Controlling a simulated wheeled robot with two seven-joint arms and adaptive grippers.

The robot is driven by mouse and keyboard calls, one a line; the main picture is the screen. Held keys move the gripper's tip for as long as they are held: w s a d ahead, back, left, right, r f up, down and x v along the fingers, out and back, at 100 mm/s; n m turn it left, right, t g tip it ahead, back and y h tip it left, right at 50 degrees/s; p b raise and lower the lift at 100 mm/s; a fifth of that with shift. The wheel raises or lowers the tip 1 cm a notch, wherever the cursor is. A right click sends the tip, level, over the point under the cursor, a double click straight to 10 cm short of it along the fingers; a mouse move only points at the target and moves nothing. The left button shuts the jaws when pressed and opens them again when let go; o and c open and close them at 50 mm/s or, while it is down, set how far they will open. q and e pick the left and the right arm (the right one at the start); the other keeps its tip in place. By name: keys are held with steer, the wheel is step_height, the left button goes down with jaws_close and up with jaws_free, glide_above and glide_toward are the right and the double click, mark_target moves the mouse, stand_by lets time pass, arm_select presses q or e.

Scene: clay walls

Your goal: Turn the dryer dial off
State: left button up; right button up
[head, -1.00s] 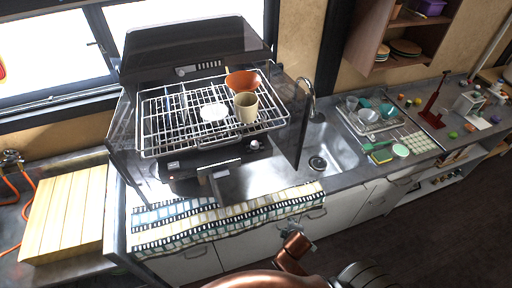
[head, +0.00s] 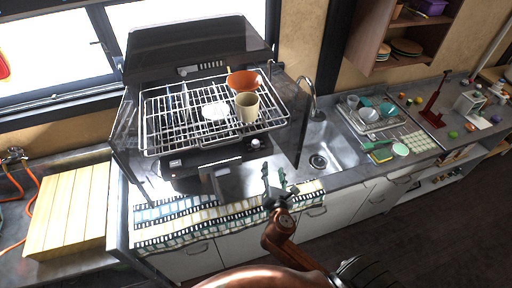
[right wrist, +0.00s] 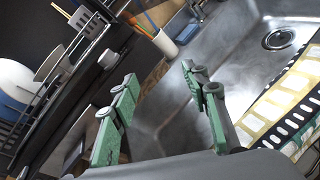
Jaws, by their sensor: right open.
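The dish dryer (head: 188,166) stands open on the counter, with its dark lid raised. Its dial (head: 255,143) is a small pale round knob on the right of the front panel; the knob also shows at upper left in the right wrist view (right wrist: 108,59). Its exact pointer setting is too small to read. My right gripper (head: 273,174) has green fingers and is open and empty. It is in front of and below the dial, apart from it. In the right wrist view the spread fingers (right wrist: 160,78) have nothing between them. My left gripper is not in view.
A wire rack (head: 160,128) in the dryer holds an orange bowl (head: 243,80), a beige cup (head: 246,107) and a white dish (head: 214,112). The sink (head: 338,150) and faucet (head: 313,97) are to the right. A patterned towel (head: 180,224) lies along the counter front.

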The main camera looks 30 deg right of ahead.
mark_target(257, 145)
steer(key=w+a+r+n+t, duration=0.3)
steer(key=w+a+r+n, duration=0.15)
steer(key=n, duration=0.25)
steer(key=shift+y, duration=0.4)
steer(key=x, duration=0.7)
steer(key=shift+d, duration=0.4)
steer(key=shift+c, duration=0.4)
steer(key=c, duration=1.1)
steer(key=shift+o, duration=0.2)
steer(key=shift+s+d+r+n+t+y+p, duration=0.1)
steer(key=shift+d+r+n+t+y+p, duration=0.15)
steer(key=shift+n+y+p, duration=0.4)
steer(key=shift+f+n+t+y, duration=0.1)
steer(key=shift+n+t+y, duration=0.1)
steer(key=shift+n+y, duration=0.5)
steer(key=shift+f+n+t+y, duration=0.15)
steer(key=shift+n+y, duration=0.1)
steer(key=shift+y, duration=0.8)
steer(key=o, duration=1.1)
